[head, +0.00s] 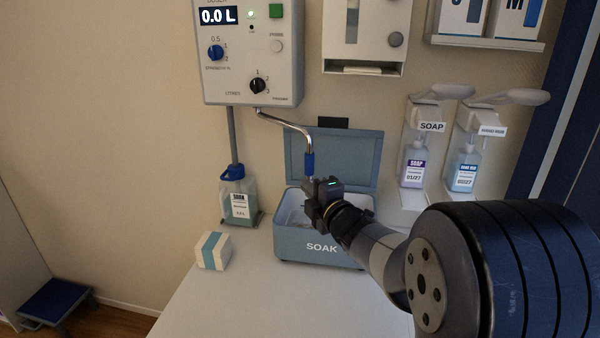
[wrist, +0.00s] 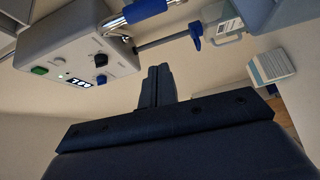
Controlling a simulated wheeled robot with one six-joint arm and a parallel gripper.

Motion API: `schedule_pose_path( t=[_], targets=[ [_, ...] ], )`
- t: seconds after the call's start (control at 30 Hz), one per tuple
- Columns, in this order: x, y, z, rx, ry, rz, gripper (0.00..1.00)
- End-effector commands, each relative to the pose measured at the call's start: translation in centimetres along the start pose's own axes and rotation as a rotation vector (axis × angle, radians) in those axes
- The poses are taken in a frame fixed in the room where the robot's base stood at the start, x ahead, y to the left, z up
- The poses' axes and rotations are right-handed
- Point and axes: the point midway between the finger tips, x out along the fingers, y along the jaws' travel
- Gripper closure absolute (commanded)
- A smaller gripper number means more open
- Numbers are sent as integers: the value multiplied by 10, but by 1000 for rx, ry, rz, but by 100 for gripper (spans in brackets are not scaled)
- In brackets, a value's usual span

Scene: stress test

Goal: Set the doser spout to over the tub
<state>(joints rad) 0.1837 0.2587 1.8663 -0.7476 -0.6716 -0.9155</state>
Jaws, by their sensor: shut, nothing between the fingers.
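The doser (head: 240,90) is a grey wall box with a display reading 0.0 L; it also shows in the wrist view (wrist: 115,62). Its chrome spout (head: 290,122) comes from the underside and bends right and down to a blue sleeve (head: 308,163). The sleeve shows at the top of the wrist view (wrist: 146,9). In the head view the spout's end lines up above the open blue-grey SOAK tub (head: 290,246); exact depth is hard to tell. My gripper (head: 312,208) is shut and empty, just below the sleeve and in front of the tub's opening, hiding part of it. Its fingers (wrist: 157,86) are together.
The tub's lid (head: 358,155) stands open against the wall. A blue-capped canister (head: 238,200) and a small white-and-blue box (head: 213,250) are left of the tub. Soap dispensers (head: 418,150) hang at right. The counter (head: 240,305) is clear in front.

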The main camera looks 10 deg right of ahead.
Motion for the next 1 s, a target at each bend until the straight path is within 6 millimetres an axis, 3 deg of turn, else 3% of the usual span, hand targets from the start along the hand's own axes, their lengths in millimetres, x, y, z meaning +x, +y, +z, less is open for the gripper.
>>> schedule_pose_path(
  t=[0.27, 0.8, 1.0],
  targets=[
    [18, 1, -3, -43, 36, 24, 100],
    [106, 3, -6, -40, 35, 22, 100],
    [97, 5, 23, -39, 29, 22, 100]
  ],
)
